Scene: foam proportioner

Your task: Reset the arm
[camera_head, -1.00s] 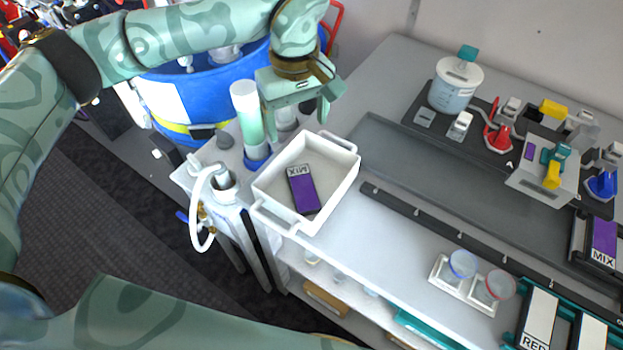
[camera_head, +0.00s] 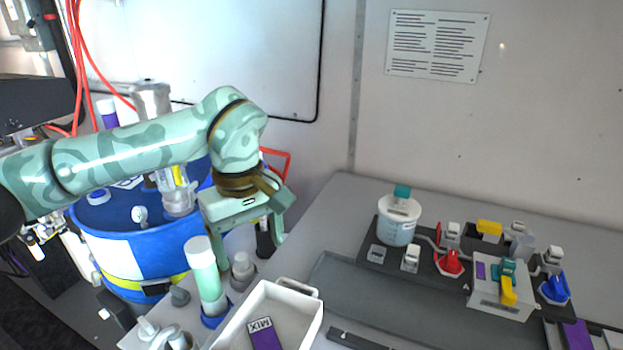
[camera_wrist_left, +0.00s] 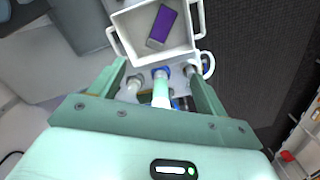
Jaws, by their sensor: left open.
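My left gripper (camera_head: 246,236) is open and empty, fingers pointing down, at the left end of the bench. It also shows in the wrist view (camera_wrist_left: 160,82), with its two fingers spread apart. A white tray (camera_head: 312,309) sits just in front of it, cut off by the lower edge of the head view. A purple card marked MIX (camera_head: 265,336) lies in the tray, and the card also shows in the wrist view (camera_wrist_left: 161,25). A white and pale-green tube (camera_head: 206,276) stands upright beside the gripper. My right gripper is in no view.
A blue drum (camera_head: 125,248) stands behind and left of my left gripper. A lidded beaker (camera_head: 397,221), red valve (camera_head: 449,264), blue valve (camera_head: 554,289) and yellow-handled block (camera_head: 497,297) stand to the right. The grey mat (camera_head: 385,301) is bare.

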